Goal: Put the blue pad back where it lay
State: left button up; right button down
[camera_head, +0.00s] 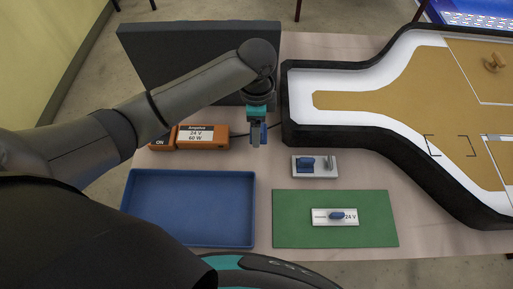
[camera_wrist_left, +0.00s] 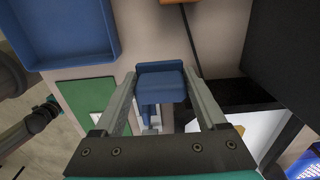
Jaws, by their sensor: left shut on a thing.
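My left gripper (camera_head: 257,143) is shut on a small blue pad (camera_head: 264,133), held in front of the dark panel. In the left wrist view the blue pad (camera_wrist_left: 161,82) sits between the two fingertips. A small light-grey plate (camera_head: 329,173) lies to the lower right of the gripper, with a blue piece (camera_head: 305,165) and a smaller metallic part on it. A white strip marked 24 V (camera_head: 350,217) lies on the green mat (camera_head: 290,235), with a blue piece (camera_head: 336,216) on top. My right gripper is not in view.
An empty blue tray (camera_head: 190,205) lies to the left of the mat. An orange 24 V supply box (camera_head: 203,136) stands behind it, with a cable near the gripper. A large dark-walled lightbox (camera_head: 400,140) with a tan inside fills the right.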

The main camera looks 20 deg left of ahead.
pick_arm(q)
jog(key=b, duration=0.1)
send_over(256, 153)
notch_tip(256, 153, down, 6)
jog(key=shift+f, duration=0.1)
jog(key=shift+f+b, duration=0.6)
jog(key=shift+f, duration=1.2)
jog(key=shift+f, duration=0.2)
jog(key=o, duration=1.2)
jog(key=shift+o, duration=0.2)
jog(key=shift+r, duration=0.1)
notch_tip(256, 153, up, 12)
jog(key=p, duration=0.3)
jog(key=shift+r, duration=0.1)
